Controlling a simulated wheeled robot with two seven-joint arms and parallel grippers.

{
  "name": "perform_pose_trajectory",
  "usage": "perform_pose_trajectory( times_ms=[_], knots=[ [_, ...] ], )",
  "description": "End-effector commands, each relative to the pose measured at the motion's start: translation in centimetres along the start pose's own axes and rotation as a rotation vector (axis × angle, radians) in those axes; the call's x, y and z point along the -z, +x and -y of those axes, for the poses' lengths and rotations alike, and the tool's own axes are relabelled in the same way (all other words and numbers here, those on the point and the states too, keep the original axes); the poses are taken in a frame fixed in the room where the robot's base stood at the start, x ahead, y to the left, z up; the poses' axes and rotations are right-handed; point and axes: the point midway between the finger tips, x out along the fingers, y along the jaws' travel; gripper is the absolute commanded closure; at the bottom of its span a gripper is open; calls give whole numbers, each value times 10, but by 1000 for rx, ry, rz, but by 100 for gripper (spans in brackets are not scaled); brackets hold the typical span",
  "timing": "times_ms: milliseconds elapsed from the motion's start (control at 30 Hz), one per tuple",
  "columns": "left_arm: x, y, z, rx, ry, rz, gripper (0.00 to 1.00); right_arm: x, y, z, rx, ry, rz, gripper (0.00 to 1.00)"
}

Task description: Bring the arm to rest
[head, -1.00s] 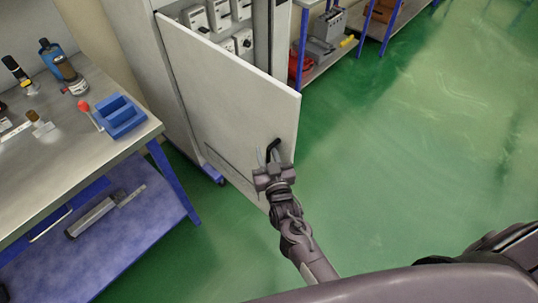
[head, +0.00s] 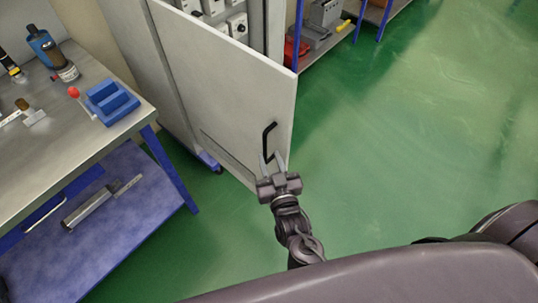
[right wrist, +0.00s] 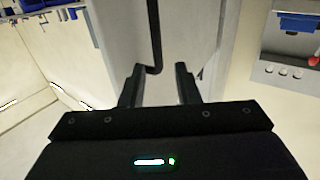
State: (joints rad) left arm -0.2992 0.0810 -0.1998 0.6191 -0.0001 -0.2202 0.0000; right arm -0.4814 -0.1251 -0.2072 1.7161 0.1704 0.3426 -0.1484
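My right gripper (head: 272,157) is in front of the outer face of the open cabinet door (head: 225,90), just below and near the black door handle (head: 267,138). Its two fingers are spread apart. In the right wrist view the gripper (right wrist: 158,74) is open, with the lower end of the black handle (right wrist: 154,40) showing between the fingertips. The fingers do not close on it; I cannot tell the exact gap in depth. My left gripper is not in view.
A workbench (head: 60,150) with a blue block (head: 111,103), a red-tipped tool and bottles stands at the left. A blue-legged shelf (head: 345,35) stands behind the door. Open green floor (head: 420,150) lies to the right.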

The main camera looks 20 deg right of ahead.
Motion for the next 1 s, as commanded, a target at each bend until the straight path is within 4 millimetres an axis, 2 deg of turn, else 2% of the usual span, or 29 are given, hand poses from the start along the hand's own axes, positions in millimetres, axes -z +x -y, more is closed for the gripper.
perform_pose_trajectory(
  times_ms=[433, 567, 667, 767, 800, 867, 900, 1000],
  knots=[
    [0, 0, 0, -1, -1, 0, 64, 0, 0, 0, 0, 0, 1, 71],
    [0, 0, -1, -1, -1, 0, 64, -21, -3, 3, 18, -6, 46, 71],
    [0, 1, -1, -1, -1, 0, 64, -67, -13, 10, 56, -20, 151, 71],
    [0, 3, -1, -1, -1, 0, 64, -135, -36, 13, 105, -41, 314, 71],
    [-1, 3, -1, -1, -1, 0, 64, -164, -48, 14, 125, -50, 387, 71],
    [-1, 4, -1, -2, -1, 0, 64, -205, -70, 11, 149, -66, 495, 71],
    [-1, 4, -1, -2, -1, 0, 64, -231, -85, 8, 163, -75, 567, 71],
    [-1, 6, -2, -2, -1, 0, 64, -292, -131, -5, 192, -102, 751, 71]
  ],
)
